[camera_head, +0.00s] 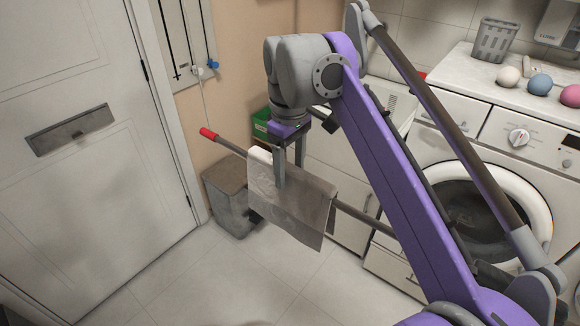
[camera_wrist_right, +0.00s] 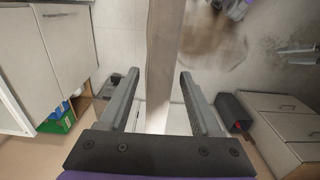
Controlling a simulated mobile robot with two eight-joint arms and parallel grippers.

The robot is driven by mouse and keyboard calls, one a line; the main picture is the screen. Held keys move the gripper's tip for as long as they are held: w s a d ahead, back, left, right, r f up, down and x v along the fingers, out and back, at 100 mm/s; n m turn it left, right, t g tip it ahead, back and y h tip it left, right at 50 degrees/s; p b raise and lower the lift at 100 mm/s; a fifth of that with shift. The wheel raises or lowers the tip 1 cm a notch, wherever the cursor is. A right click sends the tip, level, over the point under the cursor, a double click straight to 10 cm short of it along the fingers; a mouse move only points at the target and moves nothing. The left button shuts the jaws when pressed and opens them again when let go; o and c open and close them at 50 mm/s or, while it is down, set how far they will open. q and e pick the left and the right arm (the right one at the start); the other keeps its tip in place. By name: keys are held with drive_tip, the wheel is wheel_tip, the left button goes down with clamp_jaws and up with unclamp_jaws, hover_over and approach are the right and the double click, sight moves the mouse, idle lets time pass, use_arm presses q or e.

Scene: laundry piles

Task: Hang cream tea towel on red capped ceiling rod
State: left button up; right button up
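The towel (camera_head: 290,200) hangs over the rod (camera_head: 232,147), with a pale patch at its upper left fold and a greyer lower part. The rod has a red cap (camera_head: 208,133) at its left end. My right gripper (camera_head: 290,178) points down at the towel's top, one finger in front of it and one behind. In the right wrist view, the two fingers (camera_wrist_right: 157,85) stand apart with a pale strip between them and gaps on both sides. I cannot tell whether that strip is towel or rod. My left gripper is not in view.
A grey bin (camera_head: 228,200) stands on the floor below the capped end. A white door (camera_head: 80,220) is at the left. A washing machine (camera_head: 500,170) is at the right, with a basket (camera_head: 494,40) and coloured balls on the counter. The front floor is clear.

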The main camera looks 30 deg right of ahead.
drive_tip(key=shift+o, duration=0.2)
drive_tip(key=shift+r, duration=0.1)
use_arm(q)
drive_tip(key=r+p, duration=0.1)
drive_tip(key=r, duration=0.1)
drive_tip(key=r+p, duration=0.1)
drive_tip(key=p, duration=0.1)
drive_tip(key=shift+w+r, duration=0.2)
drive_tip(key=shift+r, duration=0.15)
use_arm(e)
wheel_tip(320, 180, up, 11)
drive_tip(key=shift+f, duration=0.2)
